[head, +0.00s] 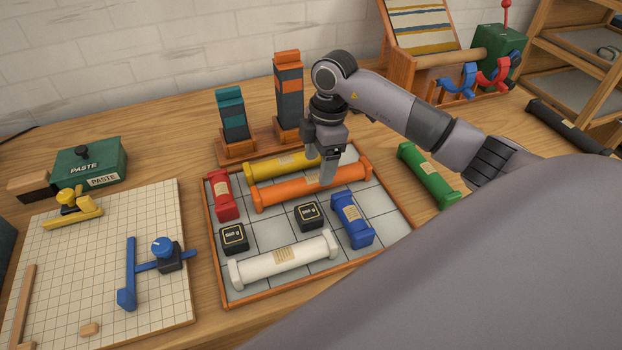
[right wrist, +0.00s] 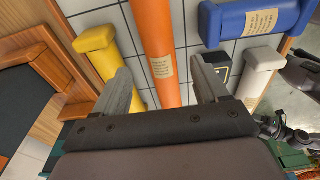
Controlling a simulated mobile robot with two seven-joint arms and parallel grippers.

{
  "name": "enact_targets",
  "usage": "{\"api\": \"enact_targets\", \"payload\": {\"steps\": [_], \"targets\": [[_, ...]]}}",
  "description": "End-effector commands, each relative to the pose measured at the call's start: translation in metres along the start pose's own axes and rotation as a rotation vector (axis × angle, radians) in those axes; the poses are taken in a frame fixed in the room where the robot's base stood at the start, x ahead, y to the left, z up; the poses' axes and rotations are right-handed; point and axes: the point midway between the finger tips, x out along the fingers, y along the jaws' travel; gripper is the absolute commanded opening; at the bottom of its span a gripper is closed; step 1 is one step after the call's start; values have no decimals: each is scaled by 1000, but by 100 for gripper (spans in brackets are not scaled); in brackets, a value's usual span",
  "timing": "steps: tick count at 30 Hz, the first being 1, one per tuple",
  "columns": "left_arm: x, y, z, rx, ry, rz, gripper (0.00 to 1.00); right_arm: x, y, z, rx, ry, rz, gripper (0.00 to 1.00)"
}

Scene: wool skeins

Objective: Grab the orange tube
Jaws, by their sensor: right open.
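The orange tube (head: 296,189) lies across the back half of a tiled tray (head: 262,290), between the yellow tube (head: 270,166) and the black weights. My right gripper (head: 327,172) is over the tube, right of its middle, pointing down. In the right wrist view the gripper (right wrist: 165,92) is open, with one finger on each side of the orange tube (right wrist: 154,40) and its paper label. Gaps show between the fingers and the tube. The yellow tube (right wrist: 103,60) is close to the left finger there.
The tray also holds a red tube (head: 222,195), a blue tube (head: 352,220), a white tube (head: 285,261) and two black weights (head: 309,215). A green tube (head: 428,176) lies outside it, right. A wooden stand (head: 240,148) with upright stacks is behind. A gridded board (head: 85,290) lies left.

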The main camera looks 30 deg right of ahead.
Motion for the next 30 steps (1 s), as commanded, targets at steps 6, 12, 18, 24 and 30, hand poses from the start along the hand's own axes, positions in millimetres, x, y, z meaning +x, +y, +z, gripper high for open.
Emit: {"api": "enact_targets", "payload": {"steps": [6,12,18,24,30], "targets": [[-3,0,-4,-1,-1,0,72,33,-3,-8,-3,2,-3,73],[-4,0,-4,-1,-1,0,72,44,-2,-7,-3,3,1,73],[-3,0,-4,-1,-1,0,72,44,-2,-7,-4,3,1,60],[-3,0,-4,-1,0,0,72,44,-2,-7,-4,3,0,5],[-3,0,-5,-1,1,-1,72,43,-2,-8,-4,4,2,5]]}}
